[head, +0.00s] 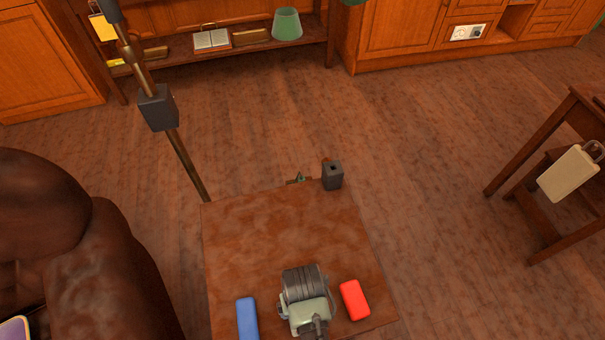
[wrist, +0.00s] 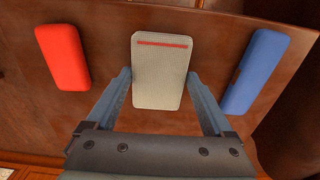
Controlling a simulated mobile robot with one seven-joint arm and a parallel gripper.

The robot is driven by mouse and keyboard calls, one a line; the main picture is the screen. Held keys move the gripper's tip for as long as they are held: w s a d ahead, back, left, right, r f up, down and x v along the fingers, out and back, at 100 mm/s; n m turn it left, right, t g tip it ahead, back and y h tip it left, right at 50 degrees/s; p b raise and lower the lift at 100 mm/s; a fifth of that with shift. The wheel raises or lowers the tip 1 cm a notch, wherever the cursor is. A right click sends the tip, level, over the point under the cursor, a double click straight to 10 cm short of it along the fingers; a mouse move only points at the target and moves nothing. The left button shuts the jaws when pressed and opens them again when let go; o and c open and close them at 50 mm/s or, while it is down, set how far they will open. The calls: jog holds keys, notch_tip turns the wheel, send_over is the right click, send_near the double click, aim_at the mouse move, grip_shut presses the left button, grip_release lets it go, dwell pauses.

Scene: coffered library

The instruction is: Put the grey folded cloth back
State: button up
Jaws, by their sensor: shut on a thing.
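The grey folded cloth (wrist: 160,58), pale with a red stripe near its far edge, shows in the wrist view. My gripper (wrist: 159,76) has one finger along each side of it and is shut on it. The cloth is over the small brown table (wrist: 105,20); I cannot tell whether it touches the top. In the head view my wrist (head: 304,290) is over the front part of the table (head: 260,235), and the cloth and fingers are hidden beneath it.
A red block-like item (head: 354,300) and a blue one (head: 247,320) lie either side of my gripper. A dark holder (head: 332,175) stands at the table's back edge. A brown leather armchair (head: 110,270) is close on the left. The table's middle is bare.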

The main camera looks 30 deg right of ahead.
jog(key=o, duration=1.1)
jog(key=shift+f, duration=0.1)
jog(key=shift+c, duration=0.2)
notch_tip(320, 180, up, 12)
jog(key=p, duration=0.3)
jog(key=shift+r, duration=0.2)
jog(key=w+r+n+t+h, duration=0.15)
jog(key=w+r+t, duration=0.75)
jog(key=w+r, duration=0.9)
jog(key=w+a+r+t, duration=0.1)
jog(key=w+r+t, duration=0.2)
jog(key=r, duration=0.5)
jog(key=w+a+r+t, duration=0.1)
jog(key=w+r+t, duration=0.15)
jog(key=r, duration=0.55)
jog(key=s+a+r+t, duration=0.1)
jog(key=a+r+t, duration=0.15)
jog(key=r, duration=0.55)
jog(key=a+r+t, duration=0.1)
jog(key=r+t, duration=0.2)
jog(key=r, duration=0.5)
jog(key=s+a+r+n+t, duration=0.1)
jog(key=s+a+r+t, duration=0.1)
jog(key=s+r, duration=0.3)
jog(key=s+a+r+t+y, duration=0.1)
jog(key=s+r+t, duration=0.4)
jog(key=r, duration=0.8)
jog(key=shift+s+a+r+n, duration=0.4)
jog(key=shift+s+a, duration=0.1)
jog(key=shift+s, duration=0.3)
